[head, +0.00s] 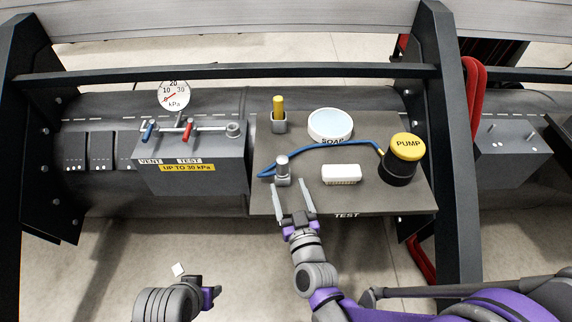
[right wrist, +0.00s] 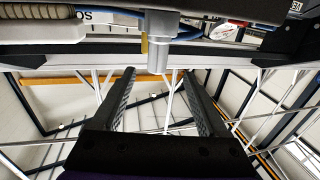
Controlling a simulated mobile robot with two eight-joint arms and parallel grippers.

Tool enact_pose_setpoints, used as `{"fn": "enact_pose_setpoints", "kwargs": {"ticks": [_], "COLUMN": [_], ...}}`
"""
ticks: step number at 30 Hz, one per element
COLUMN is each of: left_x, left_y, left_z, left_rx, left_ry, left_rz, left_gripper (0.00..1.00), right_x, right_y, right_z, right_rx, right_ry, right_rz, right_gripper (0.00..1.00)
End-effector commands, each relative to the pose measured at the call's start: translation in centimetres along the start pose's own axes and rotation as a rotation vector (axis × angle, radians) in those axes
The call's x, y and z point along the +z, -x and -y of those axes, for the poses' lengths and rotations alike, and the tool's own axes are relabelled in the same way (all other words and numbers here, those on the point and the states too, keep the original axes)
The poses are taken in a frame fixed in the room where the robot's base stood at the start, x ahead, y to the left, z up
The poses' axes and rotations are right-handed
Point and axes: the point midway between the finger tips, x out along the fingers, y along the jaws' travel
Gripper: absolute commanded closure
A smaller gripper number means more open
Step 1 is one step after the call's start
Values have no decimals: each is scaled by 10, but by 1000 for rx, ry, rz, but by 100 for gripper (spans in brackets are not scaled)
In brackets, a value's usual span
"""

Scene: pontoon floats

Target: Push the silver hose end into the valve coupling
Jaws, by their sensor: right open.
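The silver hose end (head: 283,171) stands upright near the left front of the dark tray, with the blue hose (head: 322,144) joined to it. The valve coupling (head: 233,130) is the silver fitting at the right of the grey valve box's top. My right gripper (head: 290,186) is open just in front of the hose end, its fingers pointing at it. In the right wrist view the silver hose end (right wrist: 157,55) shows between and beyond the two open fingers, with nothing gripped. My left gripper (head: 212,296) is low at left, away from the box; its jaws are unclear.
The dark tray (head: 400,198) also carries a yellow PUMP (head: 406,158), a white brush-like block (head: 341,174), a SOAP dish (head: 330,124) and a yellow stick in a holder (head: 278,115). The valve box (head: 200,180) has blue and red levers and a gauge (head: 173,96).

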Motion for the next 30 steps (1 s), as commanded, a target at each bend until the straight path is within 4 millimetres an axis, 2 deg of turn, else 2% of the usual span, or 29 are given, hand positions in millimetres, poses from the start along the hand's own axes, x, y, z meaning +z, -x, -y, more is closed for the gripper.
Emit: {"fn": "enact_pose_setpoints", "kwargs": {"ticks": [3, 11, 18, 22, 28, 29, 30], "left_x": [1, 1, 4, 4, 4, 4, 4], "left_y": [-2, -5, -14, -14, -14, -14, -14], "left_z": [0, 0, 0, 0, 0, 0, 0], "left_rx": [0, 0, 0, 0, 0, 0, 0], "left_ry": [0, 0, 0, 0, 0, 0, 0], "left_rz": [1, 2, 4, 4, 4, 4, 4], "left_gripper": [50, 50, 50, 50, 50, 50, 50], "right_x": [0, 1, 1, 0, 0, 0, 0], "right_y": [-20, -42, -77, -86, -86, -86, -86], "right_z": [0, -2, -5, -5, -5, -5, -5], "right_rx": [0, 0, 0, -1, -1, -1, -1], "right_ry": [0, 0, 1, 0, 0, 0, 0], "right_rz": [1, 1, 2, 3, 3, 3, 3], "right_gripper": [24, 24, 24, 24, 24, 25, 32]}}
